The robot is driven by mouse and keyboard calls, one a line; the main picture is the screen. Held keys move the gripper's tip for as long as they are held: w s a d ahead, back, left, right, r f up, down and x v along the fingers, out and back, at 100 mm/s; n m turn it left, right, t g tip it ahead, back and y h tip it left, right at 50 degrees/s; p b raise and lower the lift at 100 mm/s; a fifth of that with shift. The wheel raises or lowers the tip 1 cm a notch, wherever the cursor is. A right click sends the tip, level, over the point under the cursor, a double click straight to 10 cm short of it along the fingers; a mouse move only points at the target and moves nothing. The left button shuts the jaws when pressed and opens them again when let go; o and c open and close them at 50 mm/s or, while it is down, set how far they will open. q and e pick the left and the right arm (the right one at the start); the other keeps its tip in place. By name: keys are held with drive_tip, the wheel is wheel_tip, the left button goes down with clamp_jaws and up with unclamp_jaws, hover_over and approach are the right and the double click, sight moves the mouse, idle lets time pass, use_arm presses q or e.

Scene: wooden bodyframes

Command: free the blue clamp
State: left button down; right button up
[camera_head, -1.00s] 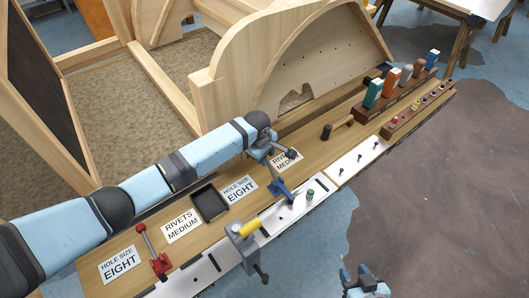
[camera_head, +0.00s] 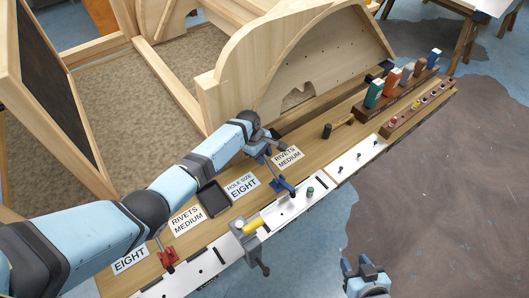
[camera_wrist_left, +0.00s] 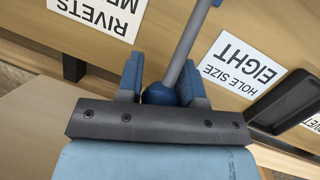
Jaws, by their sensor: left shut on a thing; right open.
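The blue clamp (camera_head: 284,187) stands on the white strip along the bench's front edge, and its grey lever slants up toward my left gripper. My left gripper (camera_head: 265,148) is above and behind the clamp's base. In the left wrist view my left gripper (camera_wrist_left: 162,84) is shut on the blue knob at the end of the lever (camera_wrist_left: 188,48), with one finger on each side. The clamp's base is mostly outside that view. My right gripper (camera_head: 367,272) is open and empty, low in the head view, over the floor in front of the bench.
A black tray (camera_head: 213,198) and printed cards (camera_head: 241,186) lie on the bench. A curved wooden frame (camera_head: 310,60) rises behind. Bottles stand at the right.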

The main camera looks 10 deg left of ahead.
use_arm(q)
drive_tip(key=shift+s+a+f, duration=0.1)
drive_tip(key=shift+a+f, duration=0.05)
drive_tip(key=shift+f, duration=1.2)
drive_tip(key=c, duration=1.2)
unclamp_jaws()
drive_tip(key=o, duration=0.4)
drive_tip(key=shift+r, duration=0.25)
drive_tip(key=shift+r, duration=0.1)
